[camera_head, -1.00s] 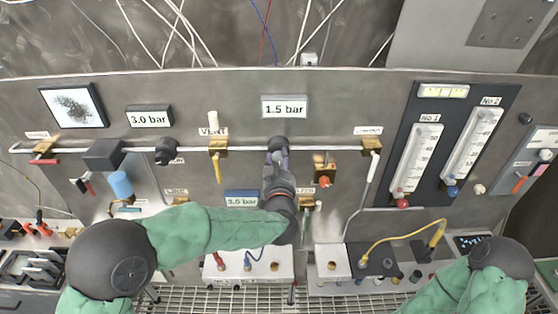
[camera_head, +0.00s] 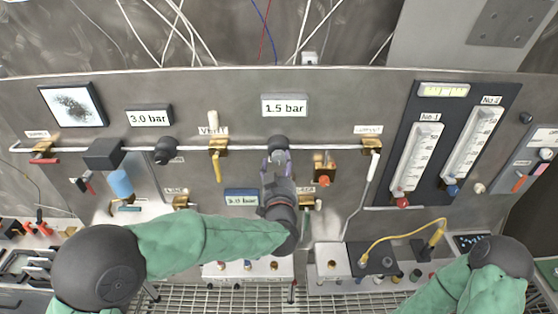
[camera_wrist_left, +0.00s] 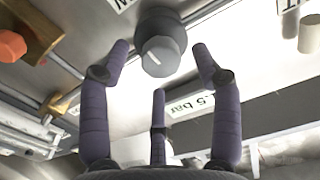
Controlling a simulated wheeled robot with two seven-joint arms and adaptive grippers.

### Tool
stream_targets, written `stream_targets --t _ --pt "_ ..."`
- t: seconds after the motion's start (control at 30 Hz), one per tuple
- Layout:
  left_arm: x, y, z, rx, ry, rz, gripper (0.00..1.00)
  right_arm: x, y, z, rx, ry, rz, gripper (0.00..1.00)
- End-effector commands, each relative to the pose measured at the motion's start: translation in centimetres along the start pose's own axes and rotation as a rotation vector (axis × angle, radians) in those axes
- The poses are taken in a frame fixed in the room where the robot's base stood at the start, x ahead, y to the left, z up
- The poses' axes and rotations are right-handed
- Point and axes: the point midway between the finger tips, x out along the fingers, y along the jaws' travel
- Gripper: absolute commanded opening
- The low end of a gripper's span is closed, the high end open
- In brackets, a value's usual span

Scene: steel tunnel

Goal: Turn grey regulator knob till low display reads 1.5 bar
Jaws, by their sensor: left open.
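The regulator knob (camera_head: 277,142) sits on the panel's pipe, dark around a grey face in the left wrist view (camera_wrist_left: 160,56). The white display (camera_head: 284,106) above it reads 1.5 bar, and part of that reading shows in the left wrist view. A lower blue-tinted display (camera_head: 241,198) appears to read 3.0 bar, though it is small. My left gripper (camera_head: 279,158) is open just below the knob. In the left wrist view its purple fingers (camera_wrist_left: 158,62) stand apart around the knob, with visible gaps. My right gripper is not in view.
Another display (camera_head: 149,116) at the left reads 3.0 bar, with a dark knob (camera_head: 165,150) below it. A yellow valve handle (camera_head: 217,150) is left of my gripper, and an orange knob (camera_head: 324,181) is close on its right. Two flowmeters stand at the right.

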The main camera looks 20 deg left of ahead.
Motion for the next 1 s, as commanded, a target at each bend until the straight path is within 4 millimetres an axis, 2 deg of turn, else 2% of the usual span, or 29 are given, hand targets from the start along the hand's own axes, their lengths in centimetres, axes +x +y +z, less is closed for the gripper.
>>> stream_targets --t 0.2,0.43,0.67,1.0 --pt "-4.5 0.1 -0.1 0.000 0.001 0.004 0.64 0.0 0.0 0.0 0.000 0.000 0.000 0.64" --pt "-8.0 0.1 0.0 -0.001 0.001 0.003 0.64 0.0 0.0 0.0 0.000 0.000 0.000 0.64" --pt "-9.1 0.0 0.0 0.000 0.000 0.000 0.64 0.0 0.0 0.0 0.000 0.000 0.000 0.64" --pt "-8.8 -0.4 0.1 -0.016 -0.002 -0.008 0.64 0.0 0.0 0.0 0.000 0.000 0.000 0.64"
